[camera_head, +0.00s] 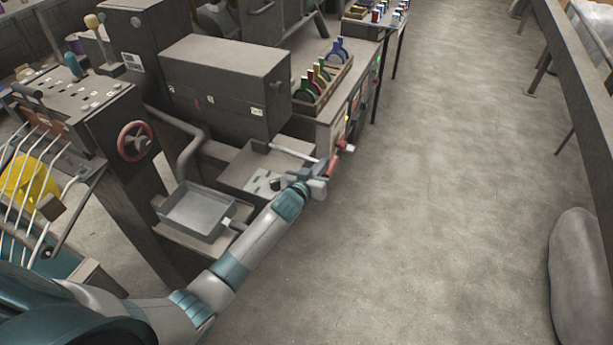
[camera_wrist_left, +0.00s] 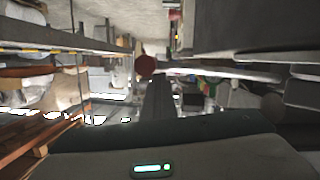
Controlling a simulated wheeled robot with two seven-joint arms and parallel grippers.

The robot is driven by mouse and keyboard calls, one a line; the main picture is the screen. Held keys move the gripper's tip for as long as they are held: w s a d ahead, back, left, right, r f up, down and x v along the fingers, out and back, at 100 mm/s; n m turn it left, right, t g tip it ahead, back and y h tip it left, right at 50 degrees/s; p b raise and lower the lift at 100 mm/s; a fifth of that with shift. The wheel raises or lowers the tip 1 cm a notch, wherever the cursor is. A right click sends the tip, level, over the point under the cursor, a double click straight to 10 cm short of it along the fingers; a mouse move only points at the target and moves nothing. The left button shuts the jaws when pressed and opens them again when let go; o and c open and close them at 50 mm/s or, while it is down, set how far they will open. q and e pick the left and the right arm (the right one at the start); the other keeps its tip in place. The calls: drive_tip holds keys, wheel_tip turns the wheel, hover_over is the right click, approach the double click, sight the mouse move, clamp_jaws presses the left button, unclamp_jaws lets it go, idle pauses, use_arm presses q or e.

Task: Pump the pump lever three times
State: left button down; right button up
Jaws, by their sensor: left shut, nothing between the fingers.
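The pump lever is a pale rod (camera_head: 292,151) that reaches out from the machine, with a red grip (camera_head: 333,164) at its outer end. In the left wrist view, a dark red round knob (camera_wrist_left: 146,67) caps the pale rod (camera_wrist_left: 215,73), which runs off to the right. My left gripper (camera_head: 319,172) is at the outer end of the lever, close to the red grip. It is shut with nothing held; its dark fingers (camera_wrist_left: 158,98) point toward the knob in the wrist view. I cannot tell whether they touch the lever. My right gripper is not in view.
A large dark box (camera_head: 225,82) and a rack of coloured handles (camera_head: 322,82) stand behind the lever. A red handwheel (camera_head: 135,141) is at the left. Open floor (camera_head: 440,210) lies to the right.

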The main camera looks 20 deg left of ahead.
use_arm(q)
drive_tip(key=b+v, duration=0.2)
drive_tip(key=v, duration=0.8)
drive_tip(key=shift+a, duration=0.25)
idle(0.5)
